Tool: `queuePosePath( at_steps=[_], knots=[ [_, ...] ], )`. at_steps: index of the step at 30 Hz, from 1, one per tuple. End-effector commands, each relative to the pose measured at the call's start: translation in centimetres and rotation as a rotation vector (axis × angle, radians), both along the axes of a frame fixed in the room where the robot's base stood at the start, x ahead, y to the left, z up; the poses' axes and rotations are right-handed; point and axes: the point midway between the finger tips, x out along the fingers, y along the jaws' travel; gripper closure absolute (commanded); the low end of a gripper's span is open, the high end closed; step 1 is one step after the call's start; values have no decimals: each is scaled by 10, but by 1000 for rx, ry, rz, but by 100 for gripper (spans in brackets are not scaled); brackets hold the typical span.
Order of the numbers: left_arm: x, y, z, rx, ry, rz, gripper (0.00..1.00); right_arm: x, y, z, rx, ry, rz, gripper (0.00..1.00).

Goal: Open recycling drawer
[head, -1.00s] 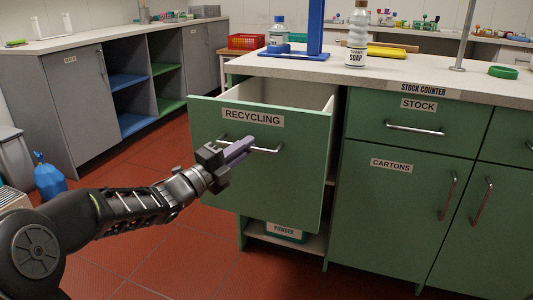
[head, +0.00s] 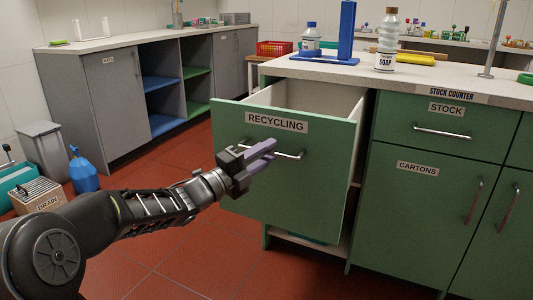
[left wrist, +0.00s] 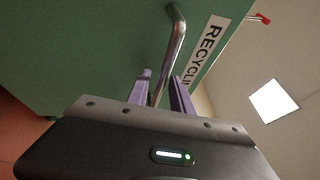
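The green recycling drawer (head: 300,190), with a white RECYCLING label, stands well out from the stock counter (head: 460,90). Its pale inside shows above the front panel. The metal drawer handle (head: 291,154) is on that front. My left gripper (head: 262,151) is at the handle, its two purple fingers on either side of the bar and close together. In the left wrist view the handle (left wrist: 175,45) runs between the fingertips (left wrist: 163,85), so the gripper looks shut on it. The fingers' contact faces are partly hidden. My right gripper is not in view.
A soap bottle (head: 387,42), a blue-capped bottle (head: 310,38) and a blue stand (head: 345,35) are on the counter. A blue jug (head: 83,172) and a drain crate (head: 37,195) stand on the floor at left. Red floor between the cabinets is clear.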

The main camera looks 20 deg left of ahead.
Motion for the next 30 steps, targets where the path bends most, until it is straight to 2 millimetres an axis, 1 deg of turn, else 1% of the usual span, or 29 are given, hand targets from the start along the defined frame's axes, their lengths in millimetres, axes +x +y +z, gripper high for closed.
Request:
queuePosePath(
  at_steps=[8, 13, 17, 24, 27, 30],
  knots=[
    [0, 0, 1, 0, -1, 0, 68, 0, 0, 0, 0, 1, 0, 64],
    [-7, 4, 0, 1, 0, 1, 68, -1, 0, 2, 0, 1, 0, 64],
    [-22, 11, -2, 1, 0, 2, 68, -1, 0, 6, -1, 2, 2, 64],
    [-56, 29, -10, 1, 0, 2, 68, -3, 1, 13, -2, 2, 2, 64],
    [-65, 33, -12, 0, 0, 1, 68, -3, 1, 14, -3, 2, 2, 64],
    [-69, 34, -14, 0, 0, 0, 68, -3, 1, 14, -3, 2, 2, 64]
  ],
)
